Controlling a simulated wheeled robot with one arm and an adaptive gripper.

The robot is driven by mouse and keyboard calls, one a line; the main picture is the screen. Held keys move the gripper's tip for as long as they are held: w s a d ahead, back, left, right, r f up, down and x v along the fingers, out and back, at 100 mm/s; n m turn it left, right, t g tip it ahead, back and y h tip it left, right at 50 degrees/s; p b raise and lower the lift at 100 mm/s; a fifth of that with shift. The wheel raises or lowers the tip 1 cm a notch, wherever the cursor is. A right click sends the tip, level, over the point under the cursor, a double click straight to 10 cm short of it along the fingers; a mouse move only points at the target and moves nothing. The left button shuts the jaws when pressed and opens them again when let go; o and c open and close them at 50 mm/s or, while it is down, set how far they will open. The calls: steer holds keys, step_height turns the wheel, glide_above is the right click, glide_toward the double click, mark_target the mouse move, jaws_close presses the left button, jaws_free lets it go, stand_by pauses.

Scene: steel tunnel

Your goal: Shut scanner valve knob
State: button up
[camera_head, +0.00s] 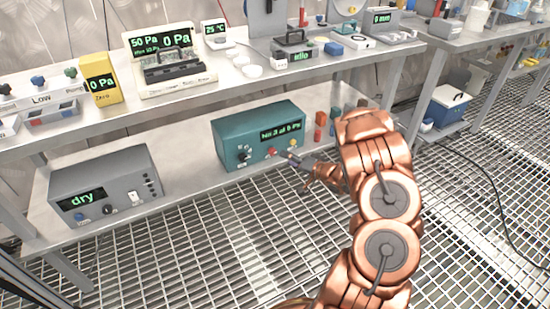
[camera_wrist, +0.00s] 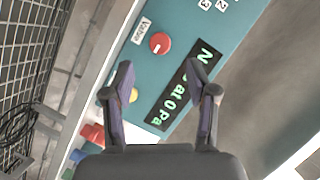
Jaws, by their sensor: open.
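The scanner is a teal box (camera_head: 258,133) on the lower shelf, with a green-lit display reading "No 3 at 0 Pa" (camera_head: 281,131). Its red round knob (camera_wrist: 160,43), beside a white label that seems to read "Valve", shows ahead of my fingertips in the wrist view. The red knob also shows small in the head view (camera_head: 271,152). My gripper (camera_wrist: 163,80) is open and empty, its fingers spread over the display and apart from the knob. In the head view my gripper (camera_head: 292,160) is at the scanner's front right.
A grey box reading "dry" (camera_head: 105,188) stands left on the same shelf. Several coloured upright pieces (camera_head: 320,125) stand right of the scanner. The upper shelf (camera_head: 225,78) overhangs with gauges on it. The grating floor (camera_head: 240,240) in front is clear.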

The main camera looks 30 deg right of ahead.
mark_target(273, 153)
steer(key=b+x, duration=0.1)
steer(key=x, duration=0.6)
steer(key=shift+w+f, duration=0.1)
steer(key=shift+w, duration=0.1)
steer(key=shift+a, duration=0.1)
jaws_close()
